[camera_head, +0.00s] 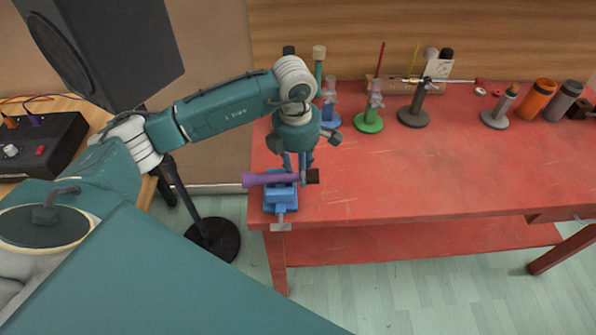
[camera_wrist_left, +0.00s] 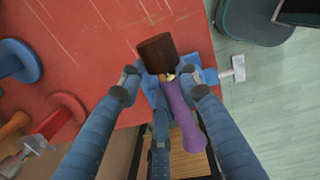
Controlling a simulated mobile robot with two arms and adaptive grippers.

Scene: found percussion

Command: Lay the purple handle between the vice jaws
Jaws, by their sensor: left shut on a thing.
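The purple handle (camera_head: 258,180) lies level across the top of the blue vice (camera_head: 281,200) at the table's front left corner. A dark brown block (camera_head: 313,176) is on its right end. My left gripper (camera_head: 302,180) points down and is shut on the handle near the block. In the left wrist view, the handle (camera_wrist_left: 184,112) runs between my fingers (camera_wrist_left: 165,88), with the block (camera_wrist_left: 157,53) beyond them. The vice (camera_wrist_left: 208,76) shows partly behind. My fingers and the handle hide the jaws, so I cannot tell how deep the handle sits. My right gripper is not in view.
Blue, green and dark stands (camera_head: 369,122) line the back of the red table (camera_head: 430,170). An orange cylinder (camera_head: 537,99) and a grey one stand at the back right. The table's middle is clear. A black speaker (camera_head: 105,50) stands at the left.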

